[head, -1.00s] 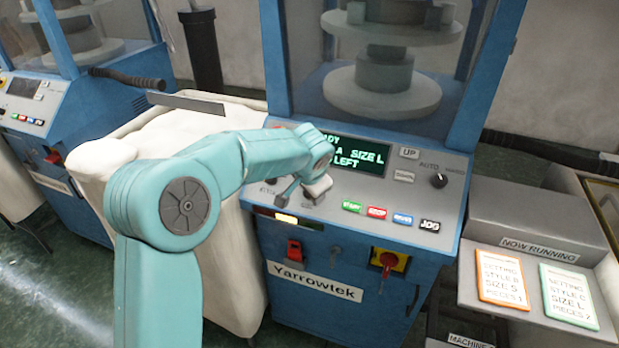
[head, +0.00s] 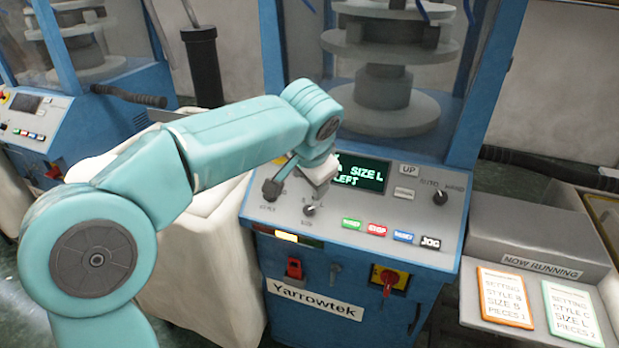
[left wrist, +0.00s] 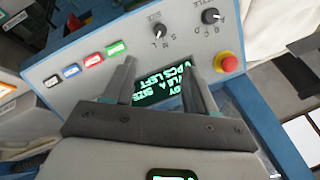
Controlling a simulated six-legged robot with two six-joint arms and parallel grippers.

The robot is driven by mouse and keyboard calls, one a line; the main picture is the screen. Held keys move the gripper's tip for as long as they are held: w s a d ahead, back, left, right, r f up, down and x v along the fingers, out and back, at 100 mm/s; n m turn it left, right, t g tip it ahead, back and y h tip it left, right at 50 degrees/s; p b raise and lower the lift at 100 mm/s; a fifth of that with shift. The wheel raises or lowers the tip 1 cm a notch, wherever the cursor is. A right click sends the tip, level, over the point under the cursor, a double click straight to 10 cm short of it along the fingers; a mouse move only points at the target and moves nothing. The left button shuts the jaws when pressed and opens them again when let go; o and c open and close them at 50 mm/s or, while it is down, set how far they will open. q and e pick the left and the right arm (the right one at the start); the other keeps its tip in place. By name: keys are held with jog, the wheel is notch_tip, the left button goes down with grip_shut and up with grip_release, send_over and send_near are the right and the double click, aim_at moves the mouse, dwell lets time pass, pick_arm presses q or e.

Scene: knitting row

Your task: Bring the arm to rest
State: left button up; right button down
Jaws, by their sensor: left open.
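My left arm (head: 240,135) comes in from the left in the head view, its wrist bent down over the control panel of the blue Yarrowtek machine. My left gripper (head: 298,182) is above the panel's left part, near the two selector knobs, and partly hides the display (head: 362,177). In the left wrist view the gripper (left wrist: 161,72) has its two fingers apart with nothing between them. The panel lies beyond the fingertips, with the size knob (left wrist: 156,32), the style knob (left wrist: 210,16) and the display behind the fingers. My right gripper is not in view.
A red stop button (left wrist: 227,62) and several coloured push buttons (left wrist: 93,60) are on the panel. A red-and-yellow switch (head: 388,280) is on the machine's front. A pale cloth-lined bin (head: 190,255) stands left of the machine. Two setting cards (head: 504,297) lie at right.

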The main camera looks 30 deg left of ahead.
pick_arm(q)
jog(key=d+f+g+h, duration=0.1)
jog(key=d+f, duration=0.3)
jog(key=f, duration=0.4)
jog(key=s+d+f+h, duration=0.15)
jog(key=d+f, duration=0.25)
jog(key=f, duration=0.4)
jog(key=d+f+g+h, duration=0.1)
jog(key=d+f+h, duration=0.15)
jog(key=f, duration=0.65)
jog(key=s+d+f+n+g+h, duration=0.1)
jog(key=s+d+f, duration=0.3)
jog(key=s+f, duration=0.5)
jog(key=s+d+f+n+g+h, duration=0.1)
jog(key=s+d+f+n, duration=0.3)
jog(key=s+f, duration=0.6)
jog(key=s, duration=0.3)
jog(key=shift+d+f, duration=0.25)
jog(key=shift+d, duration=0.05)
jog(key=shift+w, duration=0.15)
